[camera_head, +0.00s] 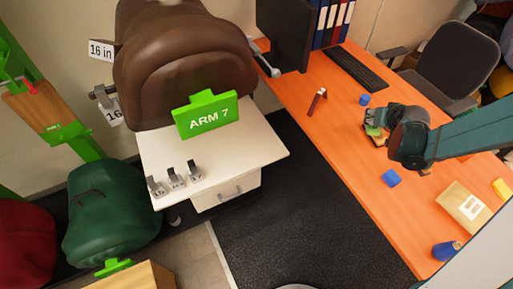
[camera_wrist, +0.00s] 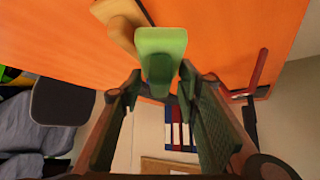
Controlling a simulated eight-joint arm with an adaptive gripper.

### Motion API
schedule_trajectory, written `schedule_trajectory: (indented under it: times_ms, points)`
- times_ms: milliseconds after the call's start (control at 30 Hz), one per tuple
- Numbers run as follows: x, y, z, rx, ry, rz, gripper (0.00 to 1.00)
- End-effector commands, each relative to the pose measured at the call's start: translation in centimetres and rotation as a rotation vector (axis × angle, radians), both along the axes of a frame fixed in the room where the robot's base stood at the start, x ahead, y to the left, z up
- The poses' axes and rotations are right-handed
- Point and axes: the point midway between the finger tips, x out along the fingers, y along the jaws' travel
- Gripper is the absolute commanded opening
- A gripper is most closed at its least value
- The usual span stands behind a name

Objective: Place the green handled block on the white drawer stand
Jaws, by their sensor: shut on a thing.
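The green handled block (camera_wrist: 161,42) is in the middle of the wrist view, with its darker handle between my fingertips. In the head view the green block (camera_head: 374,131) shows small and partly hidden at the end of my gripper (camera_head: 380,122), over the orange table. My gripper (camera_wrist: 161,78) is shut on the block's handle. The white drawer stand (camera_head: 262,150) is left of the table, well apart from my gripper.
The orange table (camera_head: 340,140) holds a blue block (camera_head: 391,178), a blue cup (camera_head: 364,100), a dark red tool (camera_head: 317,99), a keyboard (camera_head: 356,68) and a cardboard box (camera_head: 463,205). A tan wooden piece (camera_wrist: 120,30) is beside the green block. Dark floor mat separates table and stand.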

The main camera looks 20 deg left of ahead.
Motion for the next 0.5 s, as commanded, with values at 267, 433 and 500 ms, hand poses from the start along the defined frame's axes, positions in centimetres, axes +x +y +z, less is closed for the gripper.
schedule_trajectory:
  times_ms: [267,433,500]
  points:
    - [0.4,6.1,-1.1,-0.001,0.003,0.059,0.18]
    - [0.3,10.3,-1.9,-0.002,0.005,0.098,0.18]
    - [0.2,12.0,-2.2,-0.003,0.005,0.115,0.18]
